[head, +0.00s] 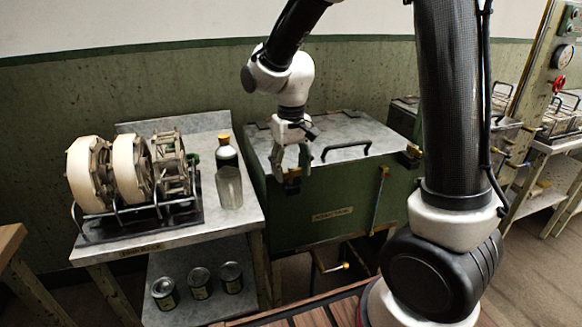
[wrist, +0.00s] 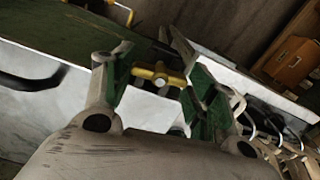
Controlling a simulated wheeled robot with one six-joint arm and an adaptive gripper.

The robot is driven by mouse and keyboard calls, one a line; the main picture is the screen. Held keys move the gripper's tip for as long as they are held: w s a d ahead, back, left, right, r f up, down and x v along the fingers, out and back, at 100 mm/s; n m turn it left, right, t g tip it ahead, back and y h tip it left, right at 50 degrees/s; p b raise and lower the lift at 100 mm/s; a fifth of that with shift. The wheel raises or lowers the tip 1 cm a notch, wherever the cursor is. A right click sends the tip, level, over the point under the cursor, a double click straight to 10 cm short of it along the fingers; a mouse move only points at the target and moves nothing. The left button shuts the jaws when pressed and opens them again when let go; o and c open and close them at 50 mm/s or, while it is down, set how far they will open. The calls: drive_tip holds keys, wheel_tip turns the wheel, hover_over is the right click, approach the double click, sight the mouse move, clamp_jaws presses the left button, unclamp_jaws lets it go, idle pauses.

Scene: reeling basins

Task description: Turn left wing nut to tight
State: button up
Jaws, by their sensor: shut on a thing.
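My gripper (head: 291,170) points down at the front left edge of the green chest's metal lid (head: 372,130). In the wrist view my gripper (wrist: 158,75) has its fingers shut on the left wing nut (wrist: 160,77), a brass-yellow nut with two wings and a pale round centre. In the head view the fingers mostly hide this nut, above a dark clasp (head: 291,185) on the front of the green chest (head: 320,213). The right wing nut (head: 413,150) shows at the lid's front right corner, apart from my gripper.
A black handle (head: 346,150) rises from the lid right of my gripper. On the left, a metal table (head: 225,221) carries a bottle (head: 228,175) and a rack of cream reels (head: 131,170). Several cans (head: 199,283) stand on its lower shelf.

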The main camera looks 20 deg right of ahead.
sight(291, 169)
drive_tip(key=shift+m, duration=0.6)
drive_tip(key=o, duration=1)
drive_tip(key=shift+r, duration=0.1)
wheel_tip(291, 169, up, 12)
drive_tip(key=shift+f, duration=0.1)
